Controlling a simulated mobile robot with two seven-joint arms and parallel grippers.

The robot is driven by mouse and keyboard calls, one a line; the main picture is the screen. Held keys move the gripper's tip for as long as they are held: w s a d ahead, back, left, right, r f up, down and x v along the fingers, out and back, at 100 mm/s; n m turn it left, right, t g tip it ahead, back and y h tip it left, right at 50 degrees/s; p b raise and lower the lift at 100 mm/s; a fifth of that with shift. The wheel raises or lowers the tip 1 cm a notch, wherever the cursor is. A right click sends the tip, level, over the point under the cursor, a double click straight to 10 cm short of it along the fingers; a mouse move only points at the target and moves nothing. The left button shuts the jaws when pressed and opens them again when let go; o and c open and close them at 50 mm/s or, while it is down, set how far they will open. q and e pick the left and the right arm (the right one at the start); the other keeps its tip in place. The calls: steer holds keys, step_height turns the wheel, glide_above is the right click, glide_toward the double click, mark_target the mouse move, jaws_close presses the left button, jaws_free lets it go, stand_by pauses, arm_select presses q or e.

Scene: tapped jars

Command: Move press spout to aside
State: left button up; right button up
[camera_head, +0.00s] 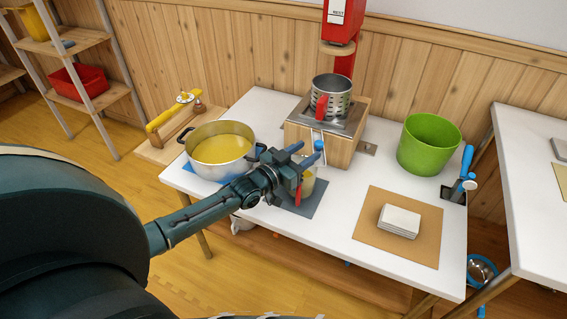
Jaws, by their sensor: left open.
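The press spout (318,137) is a narrow metal piece with a blue knob, on the front of the wooden press box (343,152). My left gripper (306,154) is open in front of it, its blue fingertips close to the spout and knob. I cannot tell whether they touch. The gripper partly covers a jar of yellow liquid (309,181) with a red part at its side, standing on a dark mat (312,208) below the spout. My right gripper is out of view.
A perforated steel cylinder (338,91) stands on the box under the red press head (340,22). A pot of yellow liquid (222,148) stands left, a green bucket (429,144) right. White squares (399,222) are stacked on a brown mat (368,232). The front centre of the table is clear.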

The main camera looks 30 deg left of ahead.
arm_select(q)
steer(key=p+v, duration=0.1)
steer(key=v, duration=0.8)
steer(key=shift+s, duration=0.35)
steer(key=shift+a+r, duration=0.1)
steer(key=shift+c, duration=0.3)
